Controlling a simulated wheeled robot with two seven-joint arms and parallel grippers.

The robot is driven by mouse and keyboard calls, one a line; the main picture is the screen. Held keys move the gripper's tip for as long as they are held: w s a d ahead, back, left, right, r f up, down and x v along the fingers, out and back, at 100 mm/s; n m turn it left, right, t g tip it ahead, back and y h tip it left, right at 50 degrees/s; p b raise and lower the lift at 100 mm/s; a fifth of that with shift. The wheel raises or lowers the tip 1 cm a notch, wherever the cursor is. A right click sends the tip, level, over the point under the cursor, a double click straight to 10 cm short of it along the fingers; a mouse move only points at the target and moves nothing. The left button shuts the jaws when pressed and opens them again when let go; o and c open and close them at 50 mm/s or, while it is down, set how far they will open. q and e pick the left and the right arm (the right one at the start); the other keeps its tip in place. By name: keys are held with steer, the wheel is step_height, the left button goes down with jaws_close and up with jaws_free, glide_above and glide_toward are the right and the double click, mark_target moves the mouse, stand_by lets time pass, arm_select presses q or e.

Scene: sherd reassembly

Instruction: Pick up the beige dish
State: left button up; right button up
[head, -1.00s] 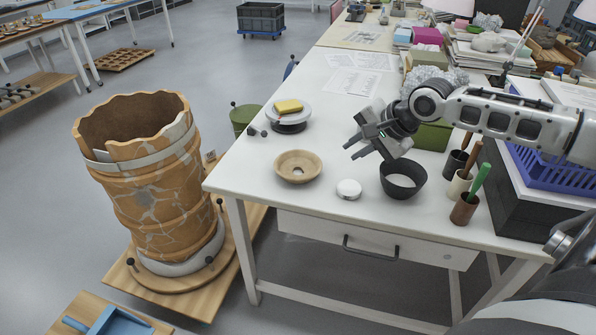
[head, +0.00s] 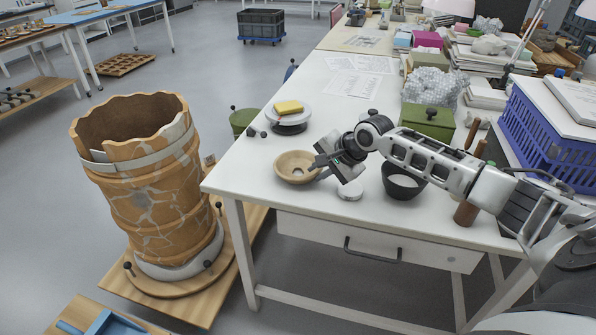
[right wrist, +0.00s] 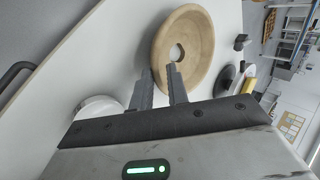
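The beige dish (head: 284,169) is round and shallow, with a pale spot at its centre. It sits upright on the white table near its left front edge. My right gripper (head: 318,168) is at the dish's right side, with its fingers pointing left at the rim. In the right wrist view, the two fingers (right wrist: 160,72) are apart with a gap between them. The near rim of the dish (right wrist: 205,50) is at the fingertips there; I cannot tell whether they touch. My left gripper is out of view.
A white round lid (head: 350,191) lies just below my right gripper. A dark bowl (head: 404,190) stands to the right, partly behind my arm. A turntable (head: 288,122) with a yellow sponge (head: 289,107) stands behind the dish. The table's front left is clear.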

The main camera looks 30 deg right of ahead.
steer(key=shift+w+a+f, duration=0.1)
steer(key=shift+w+f, duration=0.3)
steer(key=shift+f, duration=0.2)
jaws_close()
steer(key=shift+r, duration=0.1)
